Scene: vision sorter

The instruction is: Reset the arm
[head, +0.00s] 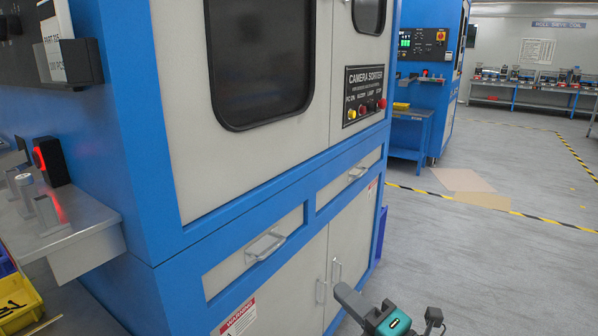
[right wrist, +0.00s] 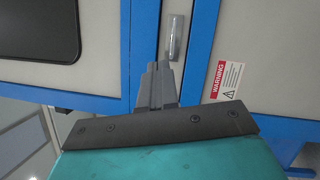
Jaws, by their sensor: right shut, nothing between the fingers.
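My right gripper (right wrist: 158,70) is shut and empty. Its grey fingers are together in the right wrist view, in front of the blue and white cabinet face, with a silver handle (right wrist: 175,37) just beyond the tips. I cannot tell how far apart the fingers and the cabinet are. In the head view, the teal and dark grey end of my right arm shows at the bottom edge, right of the cabinet doors. My left gripper is not in view.
The camera sorter machine (head: 270,165) fills the left and middle, with drawer and door handles sticking out. A grey shelf (head: 85,240) and a yellow bin (head: 18,303) are at the left. Open grey floor (head: 480,270) lies to the right.

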